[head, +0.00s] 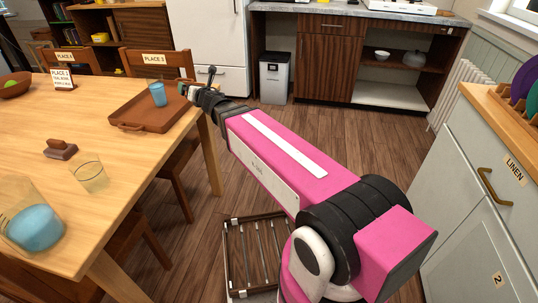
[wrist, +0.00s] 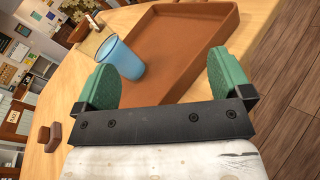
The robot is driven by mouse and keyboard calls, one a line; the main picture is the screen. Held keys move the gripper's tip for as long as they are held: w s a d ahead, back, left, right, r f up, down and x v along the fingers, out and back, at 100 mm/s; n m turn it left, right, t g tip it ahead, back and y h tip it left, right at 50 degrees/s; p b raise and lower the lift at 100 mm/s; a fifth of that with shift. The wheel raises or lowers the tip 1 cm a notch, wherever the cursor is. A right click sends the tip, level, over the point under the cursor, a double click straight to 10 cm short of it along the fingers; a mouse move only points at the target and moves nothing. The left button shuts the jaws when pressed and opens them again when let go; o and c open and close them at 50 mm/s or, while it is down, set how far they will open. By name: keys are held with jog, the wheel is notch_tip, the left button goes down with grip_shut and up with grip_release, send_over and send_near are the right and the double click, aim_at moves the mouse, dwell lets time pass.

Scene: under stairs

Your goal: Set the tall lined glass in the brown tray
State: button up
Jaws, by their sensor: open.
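A tall blue glass (head: 158,94) stands upright, apparently inside the brown tray (head: 128,124) on the wooden table. In the wrist view the blue glass (wrist: 120,58) is beyond the left finger, near the tray's left side. The brown tray (wrist: 195,42) lies ahead of the fingers, its floor otherwise bare. Lines on the glass are too fine to make out. My gripper (head: 187,88) is at the tray's right side in the head view. In the wrist view my gripper (wrist: 160,65) has its green fingers wide apart with nothing between them.
On the table are a small clear tumbler (head: 90,176), a large glass vessel with blue contents (head: 35,228), a brown wooden block-like object (head: 60,149) and a bowl (head: 14,85). Place cards stand near the far edge. Chairs surround the table; open floor lies to its right.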

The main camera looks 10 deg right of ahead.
jog(key=s+d+f+m+g+h, duration=0.1)
jog(key=d+f+m+g+h, duration=0.1)
jog(key=d+f+m+h, duration=0.6)
jog(key=s+d+f+m+g+h, duration=0.1)
jog(key=d+f+m+g, duration=0.35)
jog(key=d+m, duration=0.8)
jog(key=s+d+f+m+g, duration=0.4)
jog(key=s+f+m, duration=0.2)
jog(key=s+m, duration=0.2)
jog(key=s+d+f+m+g+y, duration=0.1)
jog(key=s+d+f+m+g, duration=0.3)
jog(key=s+f+m, duration=0.3)
jog(key=shift+s+d+f+m+g, duration=0.2)
jog(key=shift+s+d+m+g, duration=0.3)
jog(key=shift+s, duration=0.65)
jog(key=shift+a, duration=0.1)
